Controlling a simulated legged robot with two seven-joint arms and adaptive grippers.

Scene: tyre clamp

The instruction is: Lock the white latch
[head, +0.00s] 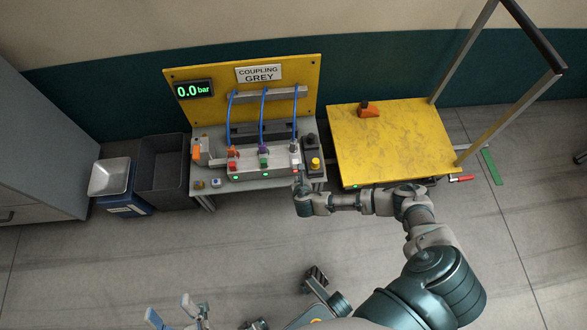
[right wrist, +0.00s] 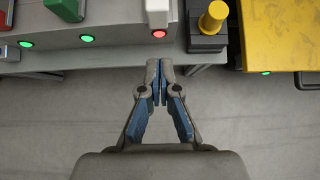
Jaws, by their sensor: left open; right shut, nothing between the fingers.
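The white latch (right wrist: 157,13) is at the top of the right wrist view, on the front of the grey coupling unit, with a red lamp (right wrist: 159,34) below it. In the head view the white latch (head: 295,159) is the rightmost of three coloured latches. Its upper part is cut off in the wrist view, so its exact position is hard to tell. My right gripper (right wrist: 159,67) is shut and empty, in front of and below the white latch, apart from it. My left gripper (head: 173,311) is open and empty at the bottom left of the head view, far from the bench.
The red latch (head: 232,165) and green latch (head: 263,160) have green lamps. A black block with a yellow knob (right wrist: 213,18) stands close right of the white latch. Blue hoses (head: 263,115) hang above. A yellow table (head: 390,145) is at right; bins (head: 160,165) at left.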

